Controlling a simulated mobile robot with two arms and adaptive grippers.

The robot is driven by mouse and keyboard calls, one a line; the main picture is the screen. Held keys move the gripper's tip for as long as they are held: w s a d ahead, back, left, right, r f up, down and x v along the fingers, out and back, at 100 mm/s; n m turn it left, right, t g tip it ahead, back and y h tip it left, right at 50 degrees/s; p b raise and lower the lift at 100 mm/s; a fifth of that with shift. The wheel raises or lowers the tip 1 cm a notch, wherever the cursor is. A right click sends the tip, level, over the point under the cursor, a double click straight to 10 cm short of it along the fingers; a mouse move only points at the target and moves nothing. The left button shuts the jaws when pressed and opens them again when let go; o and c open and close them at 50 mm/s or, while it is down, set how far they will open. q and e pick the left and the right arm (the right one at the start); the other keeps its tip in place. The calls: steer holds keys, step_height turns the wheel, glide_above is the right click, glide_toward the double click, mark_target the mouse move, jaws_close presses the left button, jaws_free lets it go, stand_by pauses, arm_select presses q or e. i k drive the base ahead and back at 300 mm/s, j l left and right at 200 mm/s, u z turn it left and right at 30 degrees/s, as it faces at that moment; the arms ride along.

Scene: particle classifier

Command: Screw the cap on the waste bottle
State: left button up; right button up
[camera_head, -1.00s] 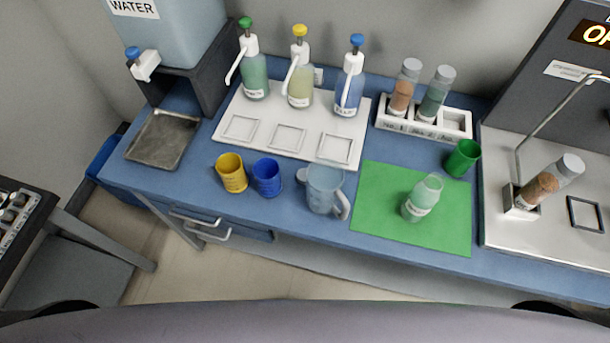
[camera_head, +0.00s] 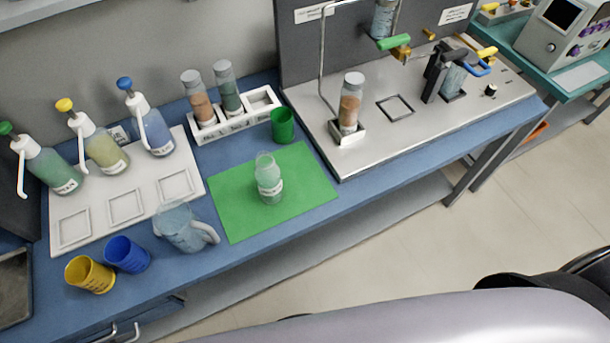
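A clear bottle (camera_head: 268,180) with pale green contents and a white label stands upright on the green mat (camera_head: 228,212). Its mouth looks open, with no cap on it. Its label is too small to read, so I cannot tell whether it is the waste bottle. I see no loose cap. Grey-capped bottles stand in the white rack (camera_head: 236,126), one with brown contents (camera_head: 198,100) and one with dark green contents (camera_head: 227,88). Another grey-capped brown bottle (camera_head: 350,104) stands in a holder on the metal plate. Neither gripper is in view.
A green cup (camera_head: 283,125) stands behind the mat. A clear jug (camera_head: 180,229), blue cup (camera_head: 127,254) and yellow cup (camera_head: 89,274) stand left of it. Pump bottles (camera_head: 92,142) stand on a white tray (camera_head: 150,208). The metal apparatus plate (camera_head: 440,110) lies right.

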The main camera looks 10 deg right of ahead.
mark_target(267, 172)
steer(key=l+u, duration=0.6)
steer(key=u, duration=0.15)
steer(key=l+u, duration=0.4)
steer(key=k+j, duration=0.05)
steer(key=j, duration=0.1)
